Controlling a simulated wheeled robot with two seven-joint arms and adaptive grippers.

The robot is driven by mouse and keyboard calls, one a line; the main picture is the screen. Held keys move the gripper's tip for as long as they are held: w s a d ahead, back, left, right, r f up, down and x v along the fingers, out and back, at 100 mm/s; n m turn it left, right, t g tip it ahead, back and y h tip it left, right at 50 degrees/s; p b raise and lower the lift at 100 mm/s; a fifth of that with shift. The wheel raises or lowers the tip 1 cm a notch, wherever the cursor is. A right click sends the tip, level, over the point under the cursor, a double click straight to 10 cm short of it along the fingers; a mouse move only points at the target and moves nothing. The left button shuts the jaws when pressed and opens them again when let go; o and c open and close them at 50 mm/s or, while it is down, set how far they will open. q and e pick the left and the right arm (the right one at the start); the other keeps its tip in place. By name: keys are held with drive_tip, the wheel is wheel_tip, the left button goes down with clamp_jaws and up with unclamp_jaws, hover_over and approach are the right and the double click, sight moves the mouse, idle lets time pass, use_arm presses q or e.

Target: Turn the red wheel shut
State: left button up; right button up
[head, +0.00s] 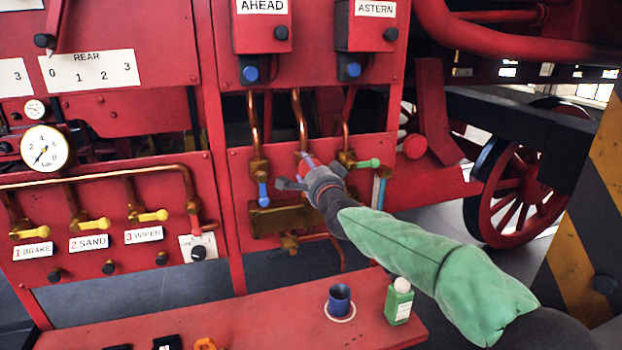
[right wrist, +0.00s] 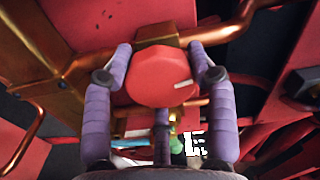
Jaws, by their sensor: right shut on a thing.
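The red wheel (right wrist: 162,76) is a small faceted red knob with a pale mark near its lower right edge, on a brass valve body in the right wrist view. In the head view the wheel is mostly hidden behind my right gripper (head: 308,172), on the lower middle red panel. My right gripper's two purple fingers (right wrist: 160,78) stand on either side of the wheel, shut on it. My left gripper is not in view.
A blue-handled valve (head: 262,192) is left of the gripper and a green-handled valve (head: 366,163) right of it. Copper pipes run above. Below, a red bench (head: 265,325) holds a blue cup (head: 340,300) and a green bottle (head: 398,302).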

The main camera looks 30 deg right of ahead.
drive_tip(key=shift+w+a+f+m+b, duration=0.15)
drive_tip(key=shift+a+f+m+b, duration=0.15)
drive_tip(key=shift+f+m+b, duration=0.4)
drive_tip(key=shift+r, duration=0.2)
drive_tip(key=o, duration=1.2)
drive_tip(key=shift+r, duration=0.1)
drive_tip(key=shift+a, duration=0.1)
drive_tip(key=shift+d+r, duration=0.2)
drive_tip(key=shift+r, duration=0.1)
drive_tip(key=v, duration=1.2)
drive_tip(key=shift+f, duration=0.1)
